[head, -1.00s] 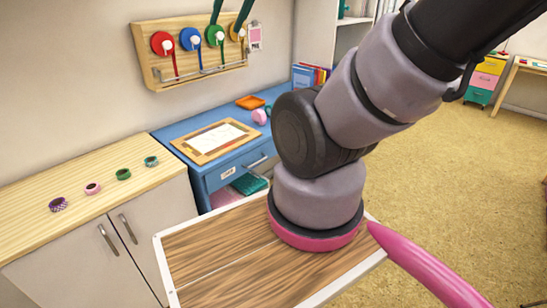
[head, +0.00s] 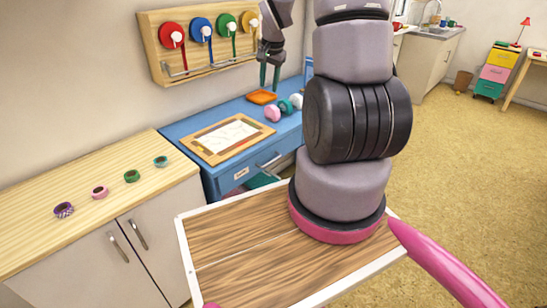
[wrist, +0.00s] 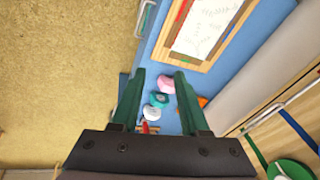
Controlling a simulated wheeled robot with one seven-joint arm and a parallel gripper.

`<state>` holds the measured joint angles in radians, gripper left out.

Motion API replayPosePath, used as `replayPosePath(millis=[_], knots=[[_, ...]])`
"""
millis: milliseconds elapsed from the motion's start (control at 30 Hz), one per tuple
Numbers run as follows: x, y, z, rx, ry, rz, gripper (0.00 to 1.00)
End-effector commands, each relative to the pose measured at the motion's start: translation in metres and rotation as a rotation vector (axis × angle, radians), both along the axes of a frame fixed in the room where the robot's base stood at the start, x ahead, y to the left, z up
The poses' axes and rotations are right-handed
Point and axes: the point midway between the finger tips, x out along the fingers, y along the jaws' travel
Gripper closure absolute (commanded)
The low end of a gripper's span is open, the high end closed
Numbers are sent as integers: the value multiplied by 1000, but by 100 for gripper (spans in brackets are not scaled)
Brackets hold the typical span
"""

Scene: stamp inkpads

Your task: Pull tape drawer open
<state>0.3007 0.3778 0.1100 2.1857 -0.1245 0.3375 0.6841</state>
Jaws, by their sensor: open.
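The blue desk (head: 205,128) stands against the wall, with a labelled drawer (head: 236,178) in its front. The drawer's metal handle (head: 268,161) shows to the right of the label and partly shows in the wrist view (wrist: 145,18). The drawer looks shut. My gripper (head: 270,84) has green fingers pointing down above the far right part of the desk.
A framed drawing board (head: 226,139) and an orange tray (head: 262,97) lie on the desk. A wall rack (head: 200,45) holds coloured reels. Several tape rolls (head: 131,176) sit on the wooden cabinet at left. Carpet floor (head: 455,180) is open at right.

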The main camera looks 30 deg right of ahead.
Motion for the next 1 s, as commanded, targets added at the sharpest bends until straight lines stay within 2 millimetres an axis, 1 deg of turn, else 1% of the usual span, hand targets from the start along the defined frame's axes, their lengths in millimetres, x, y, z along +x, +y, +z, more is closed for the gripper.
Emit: replayPosePath(millis=[33,67,100,167,200,300,400,500,667,767,1000], knots=[[4,-8,-34,19,28,-31,55],[7,-12,-51,30,38,-52,55],[9,-17,-74,43,50,-77,55],[11,-23,-107,64,68,-114,55],[11,-26,-128,79,77,-138,55],[9,-31,-172,111,97,-188,55],[5,-33,-204,136,111,-224,55],[3,-34,-222,150,117,-246,55],[3,-33,-240,157,120,-257,55],[5,-31,-254,158,121,-255,55],[13,-29,-300,157,122,-254,55]])
